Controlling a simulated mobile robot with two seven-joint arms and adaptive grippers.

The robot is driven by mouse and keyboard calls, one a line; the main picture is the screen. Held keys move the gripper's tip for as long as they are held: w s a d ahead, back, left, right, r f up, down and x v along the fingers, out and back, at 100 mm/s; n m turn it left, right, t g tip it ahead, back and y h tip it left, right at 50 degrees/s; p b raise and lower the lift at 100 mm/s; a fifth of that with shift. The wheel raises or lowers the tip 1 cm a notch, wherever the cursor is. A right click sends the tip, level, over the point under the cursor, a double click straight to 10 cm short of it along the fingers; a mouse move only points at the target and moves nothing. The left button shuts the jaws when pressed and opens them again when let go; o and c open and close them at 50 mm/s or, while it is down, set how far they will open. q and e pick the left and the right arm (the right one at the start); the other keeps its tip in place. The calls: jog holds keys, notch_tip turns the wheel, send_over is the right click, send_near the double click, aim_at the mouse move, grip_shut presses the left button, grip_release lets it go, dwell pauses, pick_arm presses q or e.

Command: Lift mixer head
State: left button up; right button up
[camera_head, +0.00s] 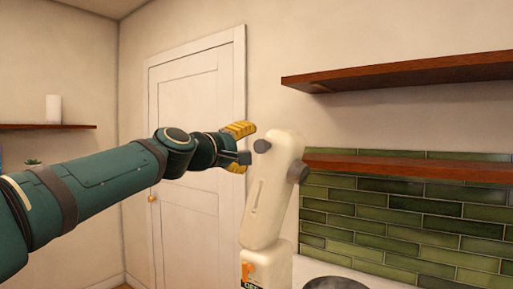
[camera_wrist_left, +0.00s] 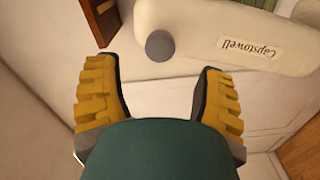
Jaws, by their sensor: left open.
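The cream mixer head (camera_head: 266,198) stands steeply tilted up in the head view, with a dark grey knob (camera_head: 298,172) on its right side. The mixer's lower body (camera_head: 266,265) shows below it, cut by the bottom edge. My left gripper (camera_head: 246,150) is open and empty, beside the upper left end of the head. In the left wrist view, the mixer head (camera_wrist_left: 205,40) with its "Capstowell" label lies ahead of the open yellow fingertips (camera_wrist_left: 158,70). A grey knob (camera_wrist_left: 160,45) shows between and beyond them. Contact cannot be told. My right gripper is not in view.
Two wooden shelves, an upper one (camera_head: 400,73) and a lower one (camera_head: 410,166), are on the wall at right. Green tiles (camera_head: 400,215) cover the wall below. The top of a grey bowl (camera_head: 335,283) shows at the bottom. A white door (camera_head: 190,215) stands behind my arm.

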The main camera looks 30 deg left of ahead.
pick_arm(q)
jog(key=s, duration=0.3)
jog(key=shift+s, duration=0.3)
dwell(0.4)
